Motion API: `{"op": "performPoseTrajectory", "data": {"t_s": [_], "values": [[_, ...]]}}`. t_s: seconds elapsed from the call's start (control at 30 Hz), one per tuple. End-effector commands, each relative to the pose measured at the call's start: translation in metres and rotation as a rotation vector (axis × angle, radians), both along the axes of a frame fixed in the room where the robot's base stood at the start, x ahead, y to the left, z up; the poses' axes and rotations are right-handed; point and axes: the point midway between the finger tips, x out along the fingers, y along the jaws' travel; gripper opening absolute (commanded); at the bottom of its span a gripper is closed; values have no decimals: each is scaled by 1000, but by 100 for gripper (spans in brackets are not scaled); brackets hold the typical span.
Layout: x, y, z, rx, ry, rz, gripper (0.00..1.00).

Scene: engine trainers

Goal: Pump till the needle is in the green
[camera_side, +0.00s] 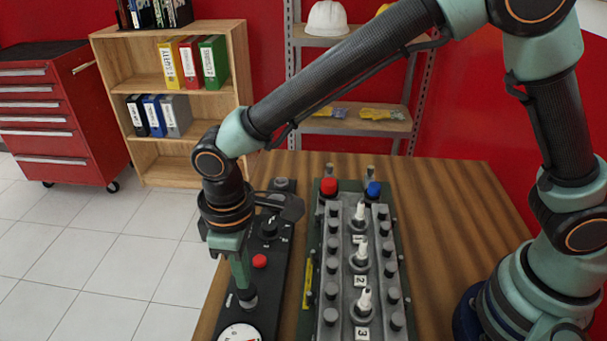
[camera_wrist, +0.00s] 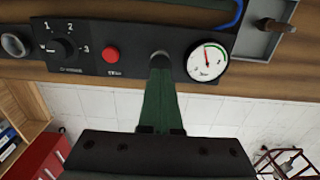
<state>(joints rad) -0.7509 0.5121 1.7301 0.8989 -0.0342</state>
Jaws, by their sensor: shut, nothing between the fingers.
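The gauge (camera_wrist: 208,62) is a white round dial with a red needle and a green arc along its upper right in the wrist view. The needle points roughly up, near the arc's left end; it is too small to tell whether it lies inside the green. The dial's top (camera_side: 240,333) shows at the bottom edge of the side view. My gripper (camera_side: 244,288) is shut and points down at a round grey plunger (camera_side: 247,300) beside the gauge. In the wrist view the fingertips (camera_wrist: 160,62) overlap the plunger (camera_wrist: 160,55); touching or just above, I cannot tell.
The black panel (camera_wrist: 135,70) also carries a red button (camera_wrist: 110,55) and a numbered selector knob (camera_wrist: 65,48). To its right stands a grey engine block (camera_side: 345,285) with several white-tipped plugs, and red and blue caps. The wooden table (camera_side: 455,220) is clear at right.

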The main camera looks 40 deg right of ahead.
Motion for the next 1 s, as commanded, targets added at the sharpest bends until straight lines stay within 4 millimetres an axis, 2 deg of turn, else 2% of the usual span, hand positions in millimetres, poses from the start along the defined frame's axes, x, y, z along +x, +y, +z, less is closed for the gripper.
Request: {"op": "performPoseTrajectory", "data": {"t_s": [0.77, 1.0], "values": [[0, 0, -32, -1, 1, 0, 0], [0, 0, -30, 0, 0, 0, 0]]}}
